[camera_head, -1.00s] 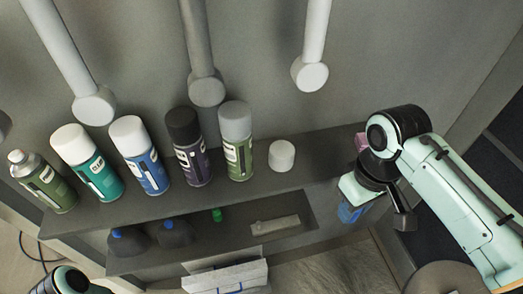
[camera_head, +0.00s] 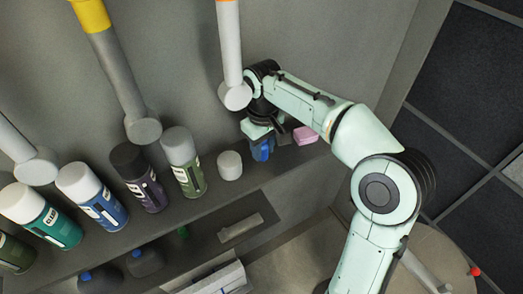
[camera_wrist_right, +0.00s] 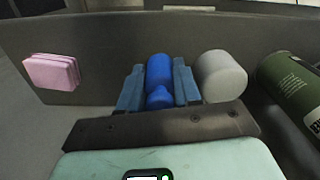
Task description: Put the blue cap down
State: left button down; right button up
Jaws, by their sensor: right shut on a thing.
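The blue cap (camera_wrist_right: 159,70) is between the two blue-grey fingers of my right gripper (camera_wrist_right: 158,88) in the right wrist view. The gripper is shut on it. In the head view my right gripper (camera_head: 262,148) is at the shelf's right part, just right of a white cap (camera_head: 229,165). The blue cap is mostly hidden there by the gripper. I cannot tell whether the cap touches the shelf. The white cap also shows in the right wrist view (camera_wrist_right: 220,75), close beside the right finger. My left gripper is not in view.
A pink block (camera_head: 305,135) lies on the shelf to the right of the gripper. A green spray can (camera_head: 184,163) and several other cans stand in a row to the left on the shelf (camera_head: 257,173). A grey hanging rod (camera_head: 232,60) comes down close above the gripper.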

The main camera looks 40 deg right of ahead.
aim_at(262, 165)
jog(key=shift+w+f, duration=0.15)
jog(key=shift+w, duration=0.05)
notch_tip(262, 165, down, 3)
jog(key=shift+f, duration=0.2)
jog(key=shift+s+r, duration=0.1)
jog(key=shift+f+b, duration=0.25)
jog(key=shift+b, duration=0.05)
jog(key=o, duration=1)
jog(key=shift+r, duration=0.1)
